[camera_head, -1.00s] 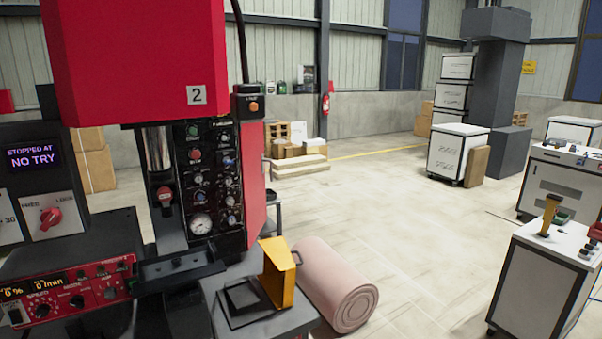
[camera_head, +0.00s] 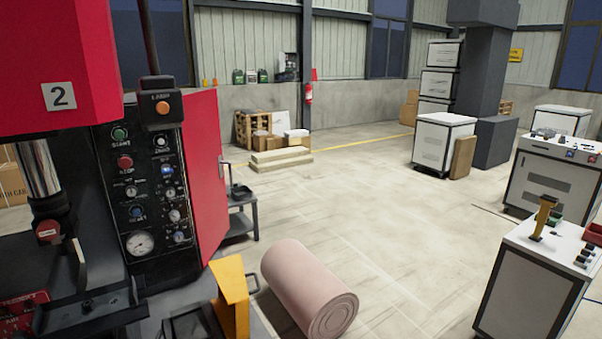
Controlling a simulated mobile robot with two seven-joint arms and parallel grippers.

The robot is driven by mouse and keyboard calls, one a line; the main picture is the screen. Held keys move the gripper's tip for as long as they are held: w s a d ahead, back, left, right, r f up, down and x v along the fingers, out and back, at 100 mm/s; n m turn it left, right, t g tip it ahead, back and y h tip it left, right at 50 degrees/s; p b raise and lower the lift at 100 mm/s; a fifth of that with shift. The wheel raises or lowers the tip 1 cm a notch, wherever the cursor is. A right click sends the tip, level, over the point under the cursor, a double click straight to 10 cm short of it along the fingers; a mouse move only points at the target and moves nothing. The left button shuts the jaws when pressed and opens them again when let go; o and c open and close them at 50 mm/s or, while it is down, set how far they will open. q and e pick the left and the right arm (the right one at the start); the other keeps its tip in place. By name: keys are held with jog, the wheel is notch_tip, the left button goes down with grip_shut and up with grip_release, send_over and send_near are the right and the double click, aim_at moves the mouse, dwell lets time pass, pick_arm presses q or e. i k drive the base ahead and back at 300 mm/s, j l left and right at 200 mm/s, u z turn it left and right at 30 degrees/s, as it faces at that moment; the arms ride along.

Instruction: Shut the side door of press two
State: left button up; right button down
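Press two (camera_head: 95,40) fills the left of the head view, with a red head, a "2" plate and a black control panel (camera_head: 140,205). A tall red side panel (camera_head: 202,160), which looks like the side door, shows just right of the control panel. A small pale handle (camera_head: 222,168) is at its right edge. I cannot tell from this angle how far it stands open. Neither of my grippers is in view.
A pink roll (camera_head: 305,285) lies on the floor right of the press, near a yellow bracket (camera_head: 232,295). A small dark cart (camera_head: 240,210) stands behind the red panel. White cabinets (camera_head: 525,285) stand at right. The middle floor is clear.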

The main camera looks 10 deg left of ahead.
aim_at(199, 133)
jog(key=i+l+z, duration=0.1)
jog(key=i, duration=0.3)
jog(key=i+l+z, duration=0.1)
jog(key=i+l, duration=0.2)
jog(key=i+l+z, duration=0.15)
jog(key=i, duration=0.4)
jog(key=i+u, duration=0.2)
jog(key=u, duration=0.2)
jog(key=i+u, duration=0.15)
jog(key=u, duration=0.25)
jog(key=i+u, duration=0.2)
jog(key=u, duration=0.2)
jog(key=i+l+u, duration=0.15)
jog(key=u, duration=0.2)
jog(key=i+u, duration=0.15)
jog(key=u, duration=0.25)
jog(key=i+l+u, duration=0.1)
jog(key=u, duration=0.25)
jog(key=i+l+u, duration=0.15)
jog(key=u, duration=0.25)
jog(key=l+u, duration=0.35)
jog(key=i+j, duration=0.05)
jog(key=j, duration=0.05)
